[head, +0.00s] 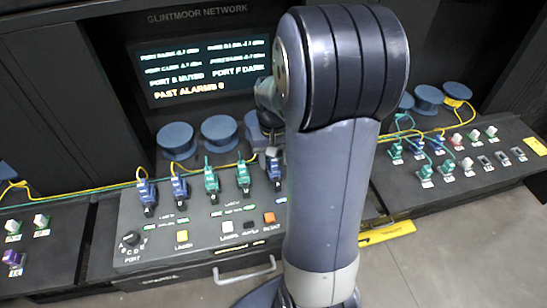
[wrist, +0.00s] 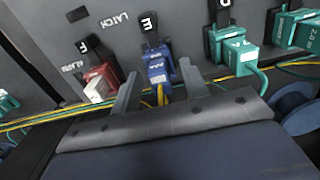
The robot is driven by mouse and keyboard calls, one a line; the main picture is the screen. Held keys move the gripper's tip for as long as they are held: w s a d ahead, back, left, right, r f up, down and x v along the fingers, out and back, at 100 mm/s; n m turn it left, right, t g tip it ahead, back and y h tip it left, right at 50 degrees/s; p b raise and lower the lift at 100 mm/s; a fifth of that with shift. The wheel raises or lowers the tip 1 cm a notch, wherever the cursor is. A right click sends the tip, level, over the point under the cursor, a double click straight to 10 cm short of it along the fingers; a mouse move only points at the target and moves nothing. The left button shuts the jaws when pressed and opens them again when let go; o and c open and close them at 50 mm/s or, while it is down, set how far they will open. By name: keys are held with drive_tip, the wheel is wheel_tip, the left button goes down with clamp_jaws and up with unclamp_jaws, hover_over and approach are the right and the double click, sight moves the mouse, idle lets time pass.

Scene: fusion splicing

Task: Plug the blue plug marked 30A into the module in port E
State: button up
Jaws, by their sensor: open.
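A blue plug (wrist: 157,68) with a white label sits at the port under the letter E (wrist: 149,22), below a black latch. Its label is too small to read, so I cannot tell whether it says 30A, nor how deep it sits. My gripper (wrist: 159,76) is open, one finger on each side of this plug, with a gap visible. In the head view the blue plug (head: 273,165) shows just left of my arm, which hides much of the module (head: 160,235) around it. A yellow cord runs from the plug between my fingers.
In the wrist view, a red plug with a white end (wrist: 97,82) is at port F and a green plug (wrist: 232,46) at port D, close beside my fingers. Blue spools (head: 177,140) and yellow cords lie behind the module. More plugs (head: 420,150) stand on the right bench.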

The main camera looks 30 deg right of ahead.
wheel_tip(320, 180, up, 11)
drive_tip(key=shift+b, duration=0.4)
drive_tip(key=shift+f, duration=0.1)
idle(2.2)
